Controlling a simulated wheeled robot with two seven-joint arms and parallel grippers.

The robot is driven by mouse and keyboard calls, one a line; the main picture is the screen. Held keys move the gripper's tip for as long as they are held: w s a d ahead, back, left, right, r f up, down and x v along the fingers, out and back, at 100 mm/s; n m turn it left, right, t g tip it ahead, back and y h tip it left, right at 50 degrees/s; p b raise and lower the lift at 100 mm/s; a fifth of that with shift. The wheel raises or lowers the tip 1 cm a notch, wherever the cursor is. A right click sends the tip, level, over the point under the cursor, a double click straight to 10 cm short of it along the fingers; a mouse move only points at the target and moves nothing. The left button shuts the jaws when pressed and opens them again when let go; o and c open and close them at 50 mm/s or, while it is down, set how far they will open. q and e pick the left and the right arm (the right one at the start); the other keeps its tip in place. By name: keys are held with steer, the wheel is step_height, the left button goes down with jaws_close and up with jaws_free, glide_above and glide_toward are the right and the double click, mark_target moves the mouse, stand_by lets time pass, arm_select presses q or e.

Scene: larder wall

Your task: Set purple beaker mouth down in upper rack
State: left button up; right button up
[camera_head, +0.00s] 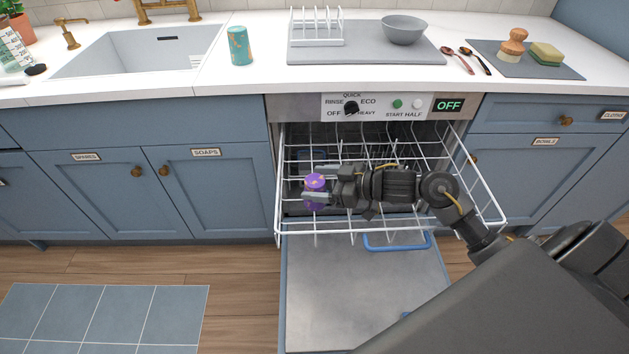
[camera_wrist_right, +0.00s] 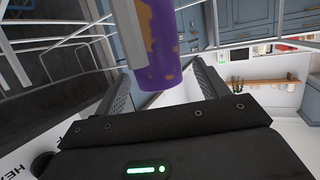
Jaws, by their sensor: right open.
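The purple beaker (camera_head: 315,181), with yellow-orange patches, is at the front left of the pulled-out white wire upper rack (camera_head: 465,182). Its top end looks closed and purple in the head view, but it is too small to be sure which way the mouth faces. My right gripper (camera_head: 318,194) reaches in from the right, low over the rack, with its fingers at the beaker. In the right wrist view the beaker (camera_wrist_right: 160,40) shows ahead of the open fingers, with visible gaps on both sides. My left gripper is not in view.
The dishwasher door (camera_head: 350,290) lies open below the rack. A blue-handled lower rack (camera_head: 397,245) is partly under it. On the counter stand a teal beaker (camera_head: 240,46), a white plate rack (camera_head: 316,27) and a grey bowl (camera_head: 404,30).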

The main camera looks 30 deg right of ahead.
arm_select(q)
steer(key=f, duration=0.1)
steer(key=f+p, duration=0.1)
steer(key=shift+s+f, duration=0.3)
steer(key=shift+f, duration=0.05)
arm_select(e)
steer(key=v, duration=0.9)
steer(key=shift+s, duration=0.15)
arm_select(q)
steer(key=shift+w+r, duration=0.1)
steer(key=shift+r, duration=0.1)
arm_select(e)
steer(key=shift+d+r, duration=0.1)
steer(key=shift+r, duration=0.05)
